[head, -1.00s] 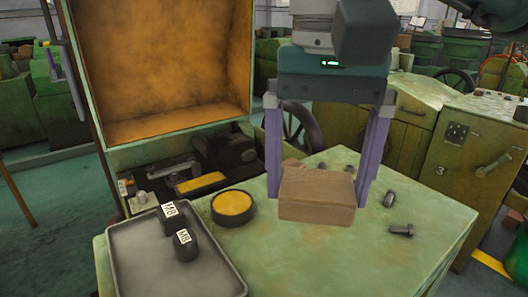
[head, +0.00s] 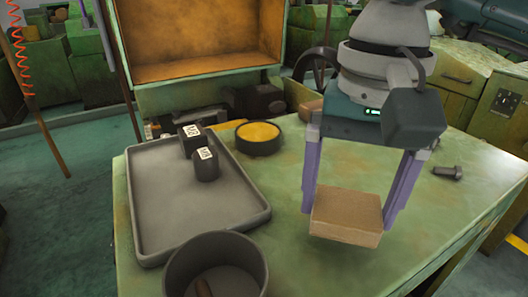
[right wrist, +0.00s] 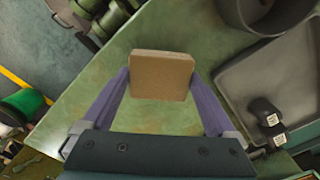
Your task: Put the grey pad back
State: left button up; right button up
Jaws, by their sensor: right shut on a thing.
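My right gripper (head: 349,208) points down over the green bench top, its two purple fingers shut on the sides of a flat tan-brown block (head: 345,217). The block looks tan rather than grey, and nothing else in view is plainly a grey pad. It appears held above the bench near its front; the exact gap is hard to judge. In the right wrist view the block (right wrist: 162,75) sits between the fingertips. My left gripper is not in view.
A dark round bowl (head: 245,250) stands at the front, and a yellow-filled dish (head: 258,138) behind. A bolt (head: 447,172) lies at right.

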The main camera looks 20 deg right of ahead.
aim_at(349, 205)
notch_tip(349, 205, down, 4)
jog(key=shift+f+b, duration=0.1)
jog(key=shift+b, duration=1)
jog(key=shift+r, duration=0.2)
jog(key=shift+f, duration=0.2)
jog(key=o, duration=0.9)
jog(key=shift+o, duration=0.2)
